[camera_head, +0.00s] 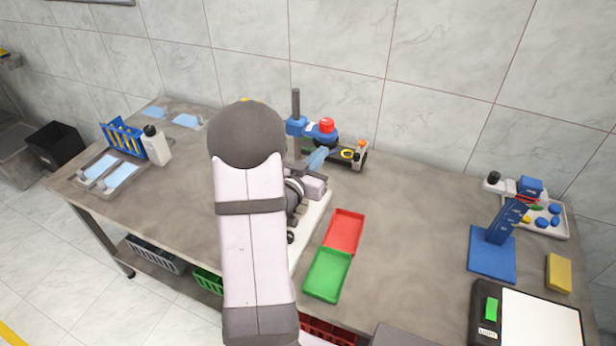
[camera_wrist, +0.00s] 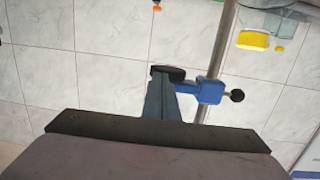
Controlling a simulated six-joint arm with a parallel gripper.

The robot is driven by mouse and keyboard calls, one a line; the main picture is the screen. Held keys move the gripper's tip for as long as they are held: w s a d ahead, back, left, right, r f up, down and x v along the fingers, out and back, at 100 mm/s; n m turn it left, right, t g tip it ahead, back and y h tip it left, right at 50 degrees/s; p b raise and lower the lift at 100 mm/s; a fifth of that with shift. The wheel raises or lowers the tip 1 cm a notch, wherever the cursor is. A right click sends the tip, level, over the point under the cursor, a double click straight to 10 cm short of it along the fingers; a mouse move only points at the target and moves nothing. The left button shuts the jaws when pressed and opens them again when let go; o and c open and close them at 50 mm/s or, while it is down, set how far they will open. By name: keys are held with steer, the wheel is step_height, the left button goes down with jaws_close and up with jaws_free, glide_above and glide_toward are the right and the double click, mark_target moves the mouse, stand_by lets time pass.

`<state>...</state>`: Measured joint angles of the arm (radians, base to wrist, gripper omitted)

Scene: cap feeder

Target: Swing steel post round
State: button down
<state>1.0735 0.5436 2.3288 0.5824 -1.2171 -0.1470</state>
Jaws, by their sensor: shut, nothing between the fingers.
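The steel post (camera_head: 295,103) stands upright at the back of the table in the head view, with a blue clamp (camera_head: 296,127) around it. In the wrist view the post (camera_wrist: 217,50) runs down right of centre, with the blue clamp (camera_wrist: 210,91) and its black knob on it. My gripper (camera_head: 319,155) is shut and empty, low in front of the post. In the wrist view the fingertips (camera_wrist: 168,73) are just left of the clamp; I cannot tell whether they touch it. The post's foot is hidden in the head view.
A red knob (camera_head: 327,125) and a black plate with a yellow ring (camera_head: 347,154) are right of the post. A red tray (camera_head: 344,232) and a green tray (camera_head: 328,273) lie in front. A blue stand (camera_head: 492,255) is far right. The table between is clear.

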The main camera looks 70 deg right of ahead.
steer(key=a+r+p, duration=0.1)
steer(key=a, duration=0.5)
steer(key=shift+s+p, duration=0.4)
steer(key=shift+a+p, duration=0.15)
steer(key=shift+p, duration=0.35)
steer(key=s+a+p, duration=0.1)
steer(key=a+p, duration=0.5)
steer(key=p, duration=0.3)
steer(key=shift+a+r+p, duration=0.3)
steer(key=shift+a+p, duration=0.05)
